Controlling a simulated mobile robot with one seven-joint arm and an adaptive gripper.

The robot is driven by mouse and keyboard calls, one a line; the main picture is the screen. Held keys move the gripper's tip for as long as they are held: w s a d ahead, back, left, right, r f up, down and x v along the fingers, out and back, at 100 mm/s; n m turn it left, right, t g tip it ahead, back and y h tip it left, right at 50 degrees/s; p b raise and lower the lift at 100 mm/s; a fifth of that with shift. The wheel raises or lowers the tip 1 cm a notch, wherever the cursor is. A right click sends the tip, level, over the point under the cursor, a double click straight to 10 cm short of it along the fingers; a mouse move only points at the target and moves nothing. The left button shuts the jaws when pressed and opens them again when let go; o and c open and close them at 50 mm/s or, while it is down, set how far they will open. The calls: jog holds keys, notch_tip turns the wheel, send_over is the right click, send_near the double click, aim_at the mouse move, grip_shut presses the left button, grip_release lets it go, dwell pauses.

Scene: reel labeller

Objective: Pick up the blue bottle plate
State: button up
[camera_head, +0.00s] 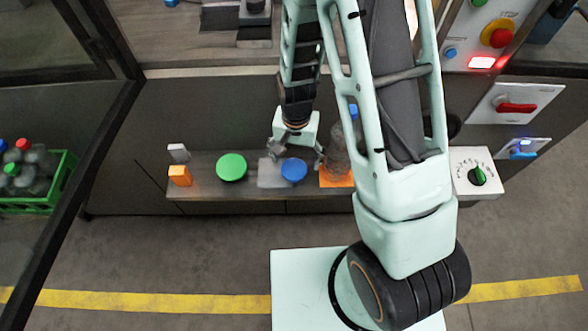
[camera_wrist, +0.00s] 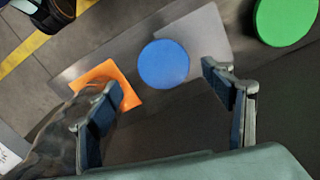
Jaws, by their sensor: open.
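The blue bottle plate is a flat blue disc (camera_head: 294,170) on the shelf, partly on a grey square patch. It also shows in the wrist view (camera_wrist: 163,64), beyond my fingertips and between their lines. My gripper (camera_head: 297,148) is above the shelf, close to the blue disc in the head view. In the wrist view its two fingers (camera_wrist: 160,82) are wide apart with nothing between them. The disc looks apart from both fingers; the exact height of the gripper above it is hard to tell.
A green disc (camera_head: 231,167) lies left of the blue one. An orange square (camera_head: 335,179) with a clear bottle (camera_head: 338,150) is close on the right. Orange (camera_head: 180,176) and white (camera_head: 178,152) blocks stand at the shelf's left end. A green crate (camera_head: 40,203) of bottles is far left.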

aim_at(294, 169)
jog(key=shift+a+f, duration=0.15)
jog(key=shift+f, duration=1.3)
jog(key=shift+a+f, duration=0.1)
jog(key=shift+f, duration=1.35)
jog(key=c, duration=1.3)
